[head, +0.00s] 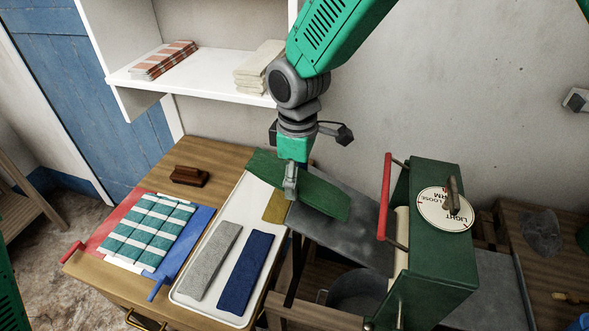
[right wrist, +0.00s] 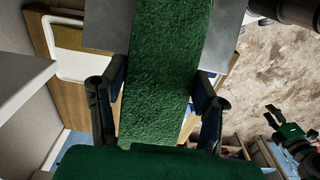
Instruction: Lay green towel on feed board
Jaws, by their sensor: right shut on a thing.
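The green towel (head: 320,198) is a long folded strip. My right gripper (head: 291,190) is shut on its middle and holds it over the gap between the white tray and the grey feed board (head: 365,227). One end of the towel overlaps the board in the head view; I cannot tell whether it touches. In the right wrist view the towel (right wrist: 165,70) runs between the two dark fingers (right wrist: 157,115), with the grey board (right wrist: 107,25) behind it.
The white tray (head: 184,298) holds a grey towel (head: 210,262), a blue towel (head: 246,270) and a mustard towel (head: 277,206). The green mangle (head: 440,245), with a red-handled bar (head: 385,195), stands right of the board. A shelf (head: 190,83) is behind.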

